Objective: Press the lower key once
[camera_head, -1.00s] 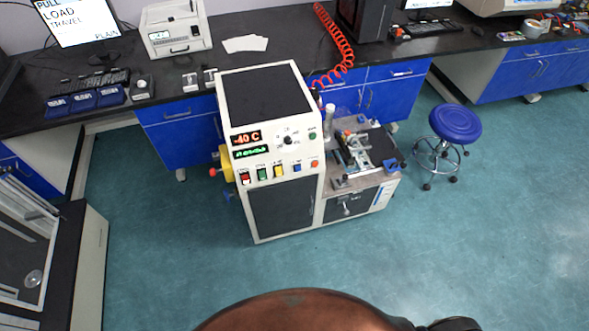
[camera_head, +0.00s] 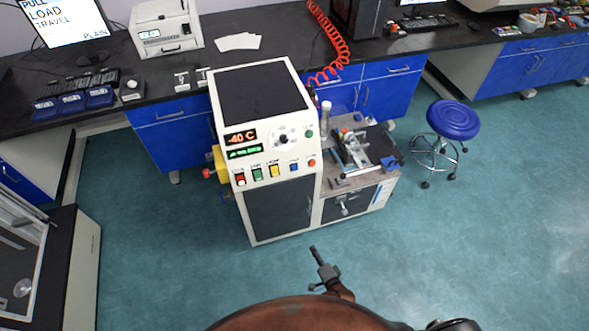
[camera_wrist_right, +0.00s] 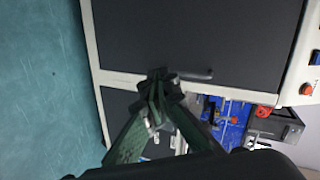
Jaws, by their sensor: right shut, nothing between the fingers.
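The rheometer (camera_head: 262,100) is a white cabinet with a sloping front panel. A row of keys sits low on the panel: red (camera_head: 240,180), green (camera_head: 257,174), yellow (camera_head: 274,170) and blue (camera_head: 294,167), with a round red button (camera_head: 312,162) at the right end. Their labels are too small to read surely. My right gripper (camera_head: 314,250) is shut and empty, in front of and below the panel, apart from the keys. In the right wrist view its fingertips (camera_wrist_right: 160,76) meet before the dark cabinet door; the panel's red button (camera_wrist_right: 306,88) shows at the right edge. My left gripper is out of view.
A sample bench with a clamp (camera_head: 357,147) adjoins the machine's right side. A blue stool (camera_head: 453,120) stands further right. A dark bench (camera_head: 290,45) runs behind. The floor in front is clear.

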